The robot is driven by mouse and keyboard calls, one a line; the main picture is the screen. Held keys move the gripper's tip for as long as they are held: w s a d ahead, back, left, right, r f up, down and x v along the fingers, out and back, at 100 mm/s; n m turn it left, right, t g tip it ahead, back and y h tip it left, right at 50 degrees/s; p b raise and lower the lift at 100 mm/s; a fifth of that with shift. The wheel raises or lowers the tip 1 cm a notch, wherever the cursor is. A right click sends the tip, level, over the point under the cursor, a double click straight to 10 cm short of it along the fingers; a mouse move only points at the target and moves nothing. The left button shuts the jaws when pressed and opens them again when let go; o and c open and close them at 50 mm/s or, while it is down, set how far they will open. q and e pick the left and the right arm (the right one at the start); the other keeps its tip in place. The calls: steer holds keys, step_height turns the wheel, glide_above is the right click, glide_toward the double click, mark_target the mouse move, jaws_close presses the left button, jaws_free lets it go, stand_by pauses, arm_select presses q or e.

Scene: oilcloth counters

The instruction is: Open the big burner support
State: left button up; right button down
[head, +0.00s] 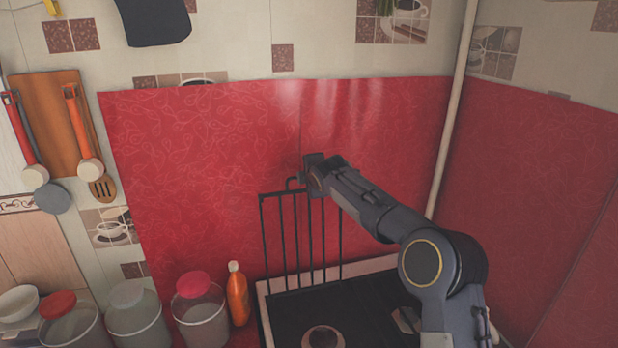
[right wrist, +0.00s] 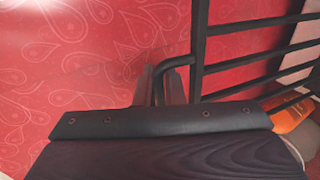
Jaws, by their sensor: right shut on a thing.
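The big burner support (head: 297,240) is a black barred grate that stands raised, near upright, at the back of the stove (head: 262,300), in front of the red wall. It also shows in the right wrist view as black bars (right wrist: 250,66) at upper right. My right gripper (head: 303,176) is at the grate's upper edge, where a small bent bar sticks up. In the right wrist view its fingers (right wrist: 163,84) are closed around that bent bar. The fingertips are partly hidden. My left gripper is not in view.
A burner (head: 323,337) shows on the dark stove top. An orange bottle (head: 237,294) and a jar with a red lid (head: 196,305) stand left of the stove. The red wall covering (head: 200,180) is close behind the grate. A pale pipe (head: 452,120) runs up the corner.

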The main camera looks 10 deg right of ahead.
steer(key=c, duration=1.7)
jaws_free()
steer(key=shift+d, duration=0.1)
steer(key=shift+s, duration=0.1)
steer(key=shift+s+r+b, duration=0.1)
steer(key=shift+s+b, duration=0.1)
steer(key=shift+b, duration=0.1)
steer(key=b+v, duration=0.3)
steer(key=v, duration=0.4)
steer(key=shift+s, duration=0.1)
